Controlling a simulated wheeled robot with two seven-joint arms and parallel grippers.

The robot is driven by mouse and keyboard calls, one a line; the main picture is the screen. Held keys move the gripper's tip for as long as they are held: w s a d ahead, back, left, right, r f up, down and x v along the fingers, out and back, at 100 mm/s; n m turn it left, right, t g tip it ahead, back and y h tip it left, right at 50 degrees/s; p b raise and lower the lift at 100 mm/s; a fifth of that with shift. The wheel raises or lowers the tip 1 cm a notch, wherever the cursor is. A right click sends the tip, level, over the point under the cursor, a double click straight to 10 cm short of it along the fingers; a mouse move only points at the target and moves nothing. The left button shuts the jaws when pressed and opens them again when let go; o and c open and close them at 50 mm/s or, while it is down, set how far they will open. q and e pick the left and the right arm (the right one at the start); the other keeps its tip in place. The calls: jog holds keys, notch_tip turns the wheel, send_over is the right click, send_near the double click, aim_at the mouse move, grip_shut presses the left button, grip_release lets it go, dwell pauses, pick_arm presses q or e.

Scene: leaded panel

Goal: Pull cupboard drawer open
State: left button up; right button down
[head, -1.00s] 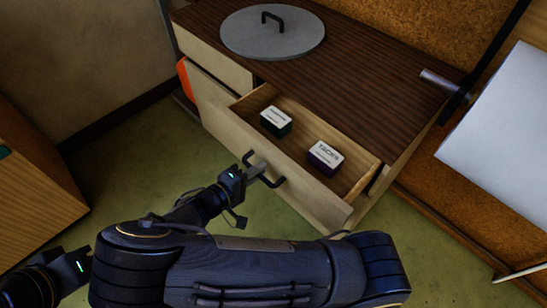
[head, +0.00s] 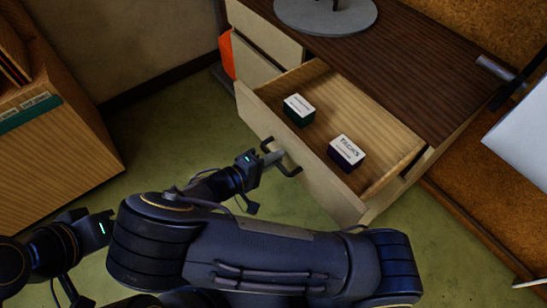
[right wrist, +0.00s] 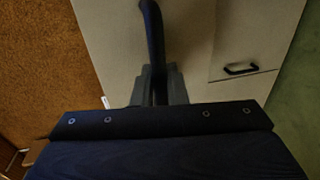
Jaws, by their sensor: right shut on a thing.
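The cupboard drawer (head: 318,172) has a pale front and stands well out of the dark-topped cupboard (head: 400,75). Its dark bar handle (head: 292,168) is on the front. My right gripper (head: 272,156) is shut on this handle; in the right wrist view the fingers (right wrist: 158,86) close around the dark bar (right wrist: 152,35). Inside the drawer lie a green box with a white top (head: 299,110) and a dark box marked TACKS (head: 346,152). My left gripper (head: 98,229) is at the lower left, away from the cupboard; its fingers do not show clearly.
A grey round lid (head: 325,15) lies on the cupboard top. An orange thing (head: 227,55) is at the cupboard's left side. A wooden cabinet (head: 60,130) stands at the left. Green floor (head: 215,125) in front of the drawer is free. A white sheet (head: 520,140) is at the right.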

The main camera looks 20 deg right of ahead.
jog(key=c, duration=1.6)
grip_release()
jog(key=shift+o, duration=0.2)
jog(key=v, duration=0.8)
jog(key=shift+d, duration=0.15)
